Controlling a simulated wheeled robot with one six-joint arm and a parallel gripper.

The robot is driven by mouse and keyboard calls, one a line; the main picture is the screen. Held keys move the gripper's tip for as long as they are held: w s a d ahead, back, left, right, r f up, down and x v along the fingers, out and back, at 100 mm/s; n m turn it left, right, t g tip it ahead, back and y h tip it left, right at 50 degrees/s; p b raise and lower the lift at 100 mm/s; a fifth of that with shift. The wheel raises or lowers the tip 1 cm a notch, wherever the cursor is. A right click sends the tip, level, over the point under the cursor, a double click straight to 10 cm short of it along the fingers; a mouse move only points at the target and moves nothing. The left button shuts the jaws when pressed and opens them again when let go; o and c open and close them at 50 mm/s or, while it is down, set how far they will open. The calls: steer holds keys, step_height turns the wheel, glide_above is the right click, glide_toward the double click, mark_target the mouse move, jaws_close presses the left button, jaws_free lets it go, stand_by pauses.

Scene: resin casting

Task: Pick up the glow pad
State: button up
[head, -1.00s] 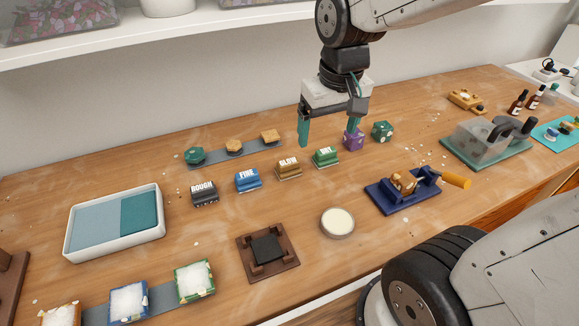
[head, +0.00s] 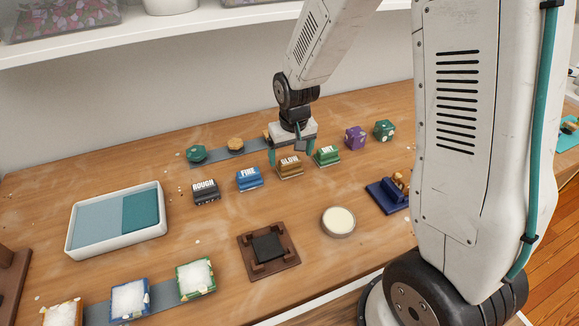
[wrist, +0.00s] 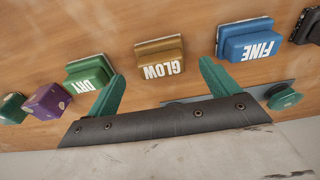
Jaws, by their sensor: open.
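The glow pad (head: 289,168) is a brown-gold block lettered GLOW, upright on the wooden table between the blue FINE pad (head: 249,178) and the green DRY pad (head: 327,156). My gripper (head: 291,157) is open and empty, just behind and above the glow pad in the head view. In the wrist view, the glow pad (wrist: 160,60) shows beyond and between the two teal fingertips (wrist: 162,76), apart from both. The DRY pad (wrist: 89,72) is beyond the left finger and the FINE pad (wrist: 247,40) is beyond the right one.
The dark ROUGH pad (head: 205,192) stands left of FINE. Purple (head: 355,138) and green (head: 385,130) dice are right of DRY. A grey strip (head: 221,155) with small pieces lies behind the pads. A round white tin (head: 338,221) and brown stand (head: 268,262) are in front.

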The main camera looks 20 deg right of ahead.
mark_target(290, 160)
steer(key=f, duration=0.4)
steer(key=shift+w, duration=0.3)
steer(key=c, duration=1.1)
steer(key=shift+r, duration=0.15)
